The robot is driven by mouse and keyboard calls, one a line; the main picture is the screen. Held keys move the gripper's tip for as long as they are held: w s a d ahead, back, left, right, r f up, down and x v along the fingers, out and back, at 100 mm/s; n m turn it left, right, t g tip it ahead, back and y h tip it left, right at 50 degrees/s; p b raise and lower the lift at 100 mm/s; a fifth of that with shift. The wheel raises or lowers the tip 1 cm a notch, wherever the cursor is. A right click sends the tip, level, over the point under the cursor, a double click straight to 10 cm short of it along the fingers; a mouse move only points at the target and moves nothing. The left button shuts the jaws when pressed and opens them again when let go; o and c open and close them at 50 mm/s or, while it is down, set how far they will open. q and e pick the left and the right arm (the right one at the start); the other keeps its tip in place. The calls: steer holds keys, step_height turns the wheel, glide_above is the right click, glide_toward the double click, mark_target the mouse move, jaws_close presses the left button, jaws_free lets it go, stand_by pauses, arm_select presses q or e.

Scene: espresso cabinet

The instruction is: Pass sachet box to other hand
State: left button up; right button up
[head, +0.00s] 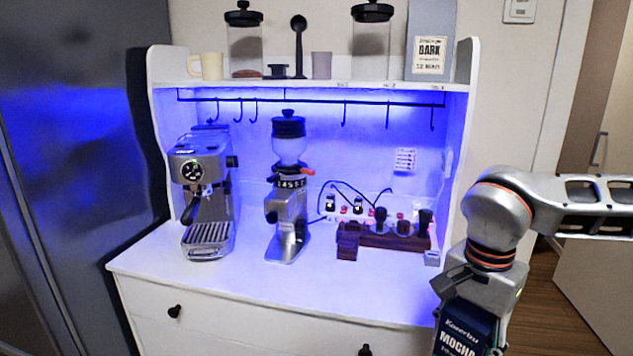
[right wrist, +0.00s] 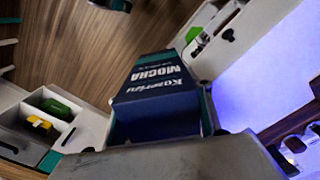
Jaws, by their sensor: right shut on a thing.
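The sachet box (head: 462,330) is dark blue with white lettering that reads "MOCHA". My right gripper (head: 470,322) is shut on it at the lower right of the head view, in front of the cabinet's right end. The frame's bottom edge cuts off the lower part of the box. In the right wrist view the box (right wrist: 160,92) fills the middle, with its printed face showing. My left gripper is in neither view.
The cabinet's white counter (head: 345,285) bears an espresso machine (head: 204,195), a grinder (head: 288,205) and a wooden rack (head: 385,238). An open compartment (right wrist: 60,108) with green and yellow items shows in the right wrist view. The counter's front is clear.

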steer(key=f+n, duration=0.2)
steer(key=n, duration=0.1)
steer(key=f+n, duration=0.4)
steer(key=n, duration=0.1)
steer(key=shift+w+d+f+n, duration=0.2)
steer(key=shift+d+f+n, duration=0.05)
steer(key=shift+d+n, duration=0.05)
steer(key=shift+f+n, duration=0.65)
steer(key=shift+n, duration=0.25)
